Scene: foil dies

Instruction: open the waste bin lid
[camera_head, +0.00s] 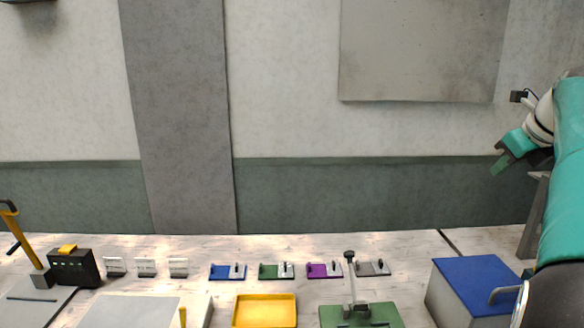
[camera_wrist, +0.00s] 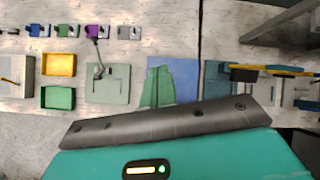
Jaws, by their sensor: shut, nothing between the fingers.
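The waste bin looks to be the grey box (camera_head: 452,298) with a flat blue lid (camera_head: 478,275) at the right of the bench in the head view. The lid lies down on the box. A grey bar handle (camera_head: 500,291) stands at its right front side, partly cut by my arm. The blue lid (camera_wrist: 180,76) also shows in the wrist view, partly hidden behind my fingers.
A green fixture with an upright lever (camera_head: 357,308) stands left of the bin. A yellow tray (camera_head: 264,311) and several small coloured clamp blocks (camera_head: 228,271) lie farther left. A dark post (camera_head: 533,215) rises behind the bin. The air between gripper and bin looks clear.

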